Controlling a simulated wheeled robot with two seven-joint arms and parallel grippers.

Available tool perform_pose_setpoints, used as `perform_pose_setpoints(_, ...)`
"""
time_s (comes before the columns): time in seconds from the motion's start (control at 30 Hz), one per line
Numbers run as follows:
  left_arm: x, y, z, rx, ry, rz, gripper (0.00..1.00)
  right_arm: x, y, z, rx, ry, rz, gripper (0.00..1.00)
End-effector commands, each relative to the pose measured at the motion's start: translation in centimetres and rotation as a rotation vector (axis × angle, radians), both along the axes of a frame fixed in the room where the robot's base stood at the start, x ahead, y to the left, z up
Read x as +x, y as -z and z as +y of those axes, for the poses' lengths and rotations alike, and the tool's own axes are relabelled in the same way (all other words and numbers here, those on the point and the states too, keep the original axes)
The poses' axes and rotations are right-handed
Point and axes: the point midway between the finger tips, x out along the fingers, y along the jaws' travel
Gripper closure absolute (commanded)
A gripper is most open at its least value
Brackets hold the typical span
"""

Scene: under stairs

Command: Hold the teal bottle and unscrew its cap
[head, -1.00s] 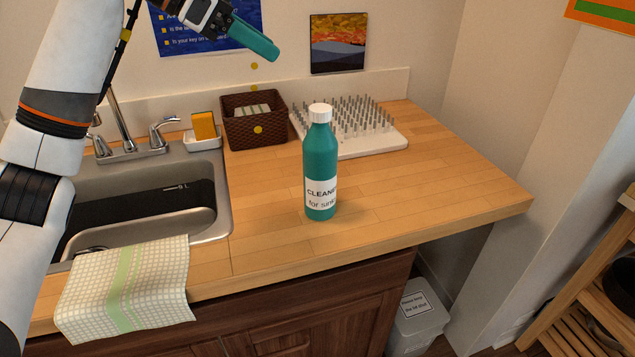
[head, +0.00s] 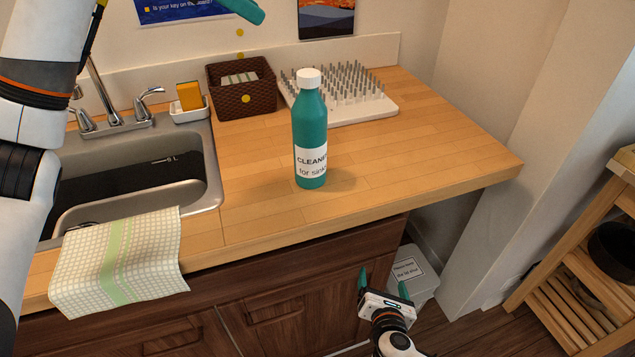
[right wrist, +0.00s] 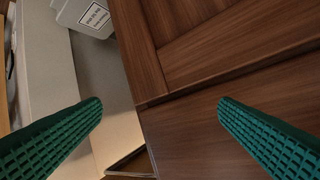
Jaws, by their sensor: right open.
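The teal bottle (head: 311,138) stands upright on the wooden counter, with a white cap (head: 309,78) on top and a white cleaner label facing me. My left gripper (head: 250,8) is at the top edge of the head view, above and behind the bottle; only a teal finger part shows, so its opening is hidden. My right gripper (head: 385,284) is low in front of the cabinet, below the counter edge, open and empty. Its two teal fingers stand wide apart in the right wrist view (right wrist: 160,115), facing the dark wood cabinet. Neither gripper touches the bottle.
The counter (head: 430,145) is clear right of the bottle. Behind it are a spiked white rack (head: 390,106) and a brown basket (head: 230,100). The sink (head: 210,190) with a towel (head: 120,265) lies left. A lidded bin (head: 425,284) and a wooden shelf (head: 570,290) stand right.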

Motion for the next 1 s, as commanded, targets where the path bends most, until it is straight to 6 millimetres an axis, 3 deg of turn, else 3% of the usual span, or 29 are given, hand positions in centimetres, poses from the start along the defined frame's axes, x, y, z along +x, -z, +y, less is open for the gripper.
perform_pose_setpoints(0.03,0.0,0.0,0.0,0.000,0.000,0.000,0.64,0.3,-3.1,0.8,-0.079,-0.041,-0.064,0.16)
perform_pose_setpoints(0.2,0.0,0.0,0.0,0.000,0.000,0.000,0.64,-0.5,-12.0,2.6,-0.341,-0.115,-0.253,0.16)
perform_pose_setpoints(0.4,0.0,0.0,0.0,0.000,0.000,0.000,0.64,-2.1,-20.8,4.2,-0.545,-0.121,-0.420,0.16)
perform_pose_setpoints(0.5,0.0,0.0,0.0,0.000,0.000,0.000,0.64,-1.0,-24.2,6.5,-0.538,-0.130,-0.441,0.16)
perform_pose_setpoints(0.8,0.0,0.0,0.0,0.000,0.000,0.000,0.64,3.3,-27.6,13.4,-0.359,-0.259,-0.383,0.16)
perform_pose_setpoints(1.0,0.0,0.0,0.0,0.000,0.000,0.000,0.64,4.5,-28.3,14.9,-0.328,-0.289,-0.374,0.16)
